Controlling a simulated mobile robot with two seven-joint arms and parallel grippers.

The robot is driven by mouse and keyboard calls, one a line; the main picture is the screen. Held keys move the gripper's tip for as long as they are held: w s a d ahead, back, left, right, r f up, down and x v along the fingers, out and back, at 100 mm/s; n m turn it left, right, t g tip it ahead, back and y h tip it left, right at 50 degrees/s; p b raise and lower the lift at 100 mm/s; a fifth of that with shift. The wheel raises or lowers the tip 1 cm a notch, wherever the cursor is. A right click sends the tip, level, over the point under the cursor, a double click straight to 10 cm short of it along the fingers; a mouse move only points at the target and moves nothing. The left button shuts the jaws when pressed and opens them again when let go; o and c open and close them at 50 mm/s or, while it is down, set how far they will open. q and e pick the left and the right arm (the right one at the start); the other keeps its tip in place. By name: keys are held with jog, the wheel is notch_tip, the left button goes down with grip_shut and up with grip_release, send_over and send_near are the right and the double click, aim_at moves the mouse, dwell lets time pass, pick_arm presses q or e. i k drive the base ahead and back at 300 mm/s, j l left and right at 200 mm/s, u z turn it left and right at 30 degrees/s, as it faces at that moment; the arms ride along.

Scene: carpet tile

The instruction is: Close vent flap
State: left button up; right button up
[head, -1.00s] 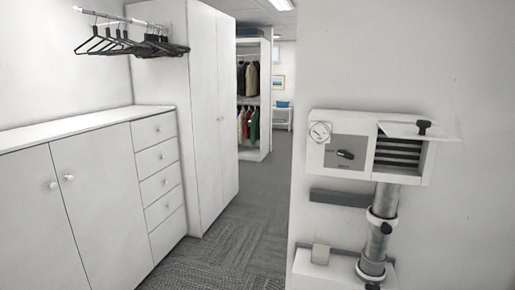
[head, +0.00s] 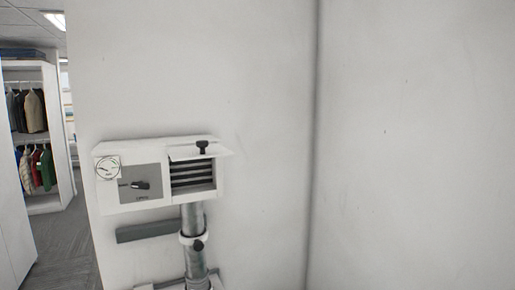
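The white vent box (head: 108,196) is mounted on the wall at the lower left of the head view. Its vent flap (head: 222,153) is raised, sticking out from the top of the opening, with a black knob (head: 203,147) on it. Dark slats (head: 193,174) show in the opening under the flap. A grey panel with a black handle (head: 140,185) and a round gauge (head: 107,167) are left of the opening. Neither of my grippers is in view.
A metal duct pipe (head: 193,217) runs down below the box. A grey bar (head: 146,232) is fixed on the wall beside it. A wall corner and bare wall (head: 420,150) fill the right. An open wardrobe (head: 47,205) and carpet floor (head: 62,248) are at the left.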

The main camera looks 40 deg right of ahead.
aim_at(202, 150)
jog(key=l+z, duration=0.1)
jog(key=z, duration=1)
jog(key=i+j, duration=0.05)
